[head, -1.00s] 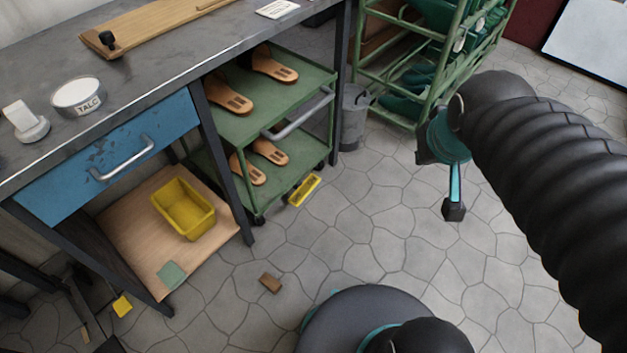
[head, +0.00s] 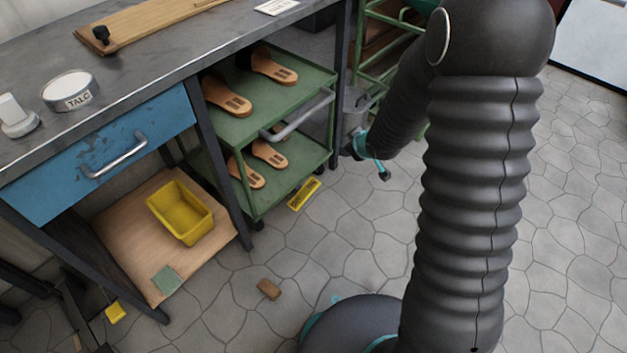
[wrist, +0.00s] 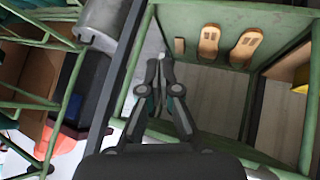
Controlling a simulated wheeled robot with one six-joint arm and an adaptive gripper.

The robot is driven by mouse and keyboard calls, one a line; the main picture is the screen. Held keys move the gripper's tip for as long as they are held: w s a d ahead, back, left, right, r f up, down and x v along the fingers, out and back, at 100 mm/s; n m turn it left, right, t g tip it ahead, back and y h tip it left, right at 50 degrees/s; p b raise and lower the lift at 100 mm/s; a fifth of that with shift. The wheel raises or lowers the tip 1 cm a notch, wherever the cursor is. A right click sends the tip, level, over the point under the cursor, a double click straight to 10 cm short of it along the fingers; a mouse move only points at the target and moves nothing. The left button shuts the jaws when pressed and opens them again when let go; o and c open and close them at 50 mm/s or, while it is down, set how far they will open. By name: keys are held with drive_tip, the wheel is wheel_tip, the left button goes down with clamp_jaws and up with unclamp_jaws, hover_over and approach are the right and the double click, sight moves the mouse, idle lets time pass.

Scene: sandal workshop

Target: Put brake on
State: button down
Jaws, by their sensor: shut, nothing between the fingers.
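The green two-shelf trolley (head: 268,126) stands under the workbench, with a grey push handle (head: 298,116) on its right side. A yellow pedal (head: 304,194) sticks out low at its front right corner, close to the floor; I take it for the brake, and cannot tell whether it is up or down. My gripper (head: 384,175) is beyond and right of the pedal, apart from it, low near the trolley's right side. In the wrist view my gripper (wrist: 157,66) is shut and empty, in front of the trolley's green frame (wrist: 240,12). I cannot make out the pedal there.
The workbench leg (head: 222,160) stands left of the trolley. A grey bin (head: 353,110) and a green rack (head: 374,42) stand behind my gripper. A brown block (head: 269,289) lies on the floor. The floor before the pedal is mostly clear.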

drive_tip(key=a+f+n+y, duration=0.1)
drive_tip(key=a+f, duration=0.2)
drive_tip(key=f, duration=0.3)
drive_tip(key=a+f+n+g+y, duration=0.1)
drive_tip(key=a+f+y, duration=0.1)
drive_tip(key=f, duration=0.5)
drive_tip(key=shift+s+a+f+b, duration=0.15)
drive_tip(key=shift+s+a+b, duration=0.2)
drive_tip(key=shift+a, duration=0.4)
drive_tip(key=b, duration=0.1)
hover_over(309, 183)
drive_tip(key=s+d, duration=0.2)
drive_tip(key=s, duration=0.1)
drive_tip(key=f, duration=0.6)
drive_tip(key=shift+a+f, duration=0.25)
drive_tip(key=f, duration=0.3)
drive_tip(key=shift+w+f, duration=0.1)
drive_tip(key=shift+w, duration=0.3)
drive_tip(key=shift+w+d+f, duration=0.1)
drive_tip(key=shift+f, duration=0.45)
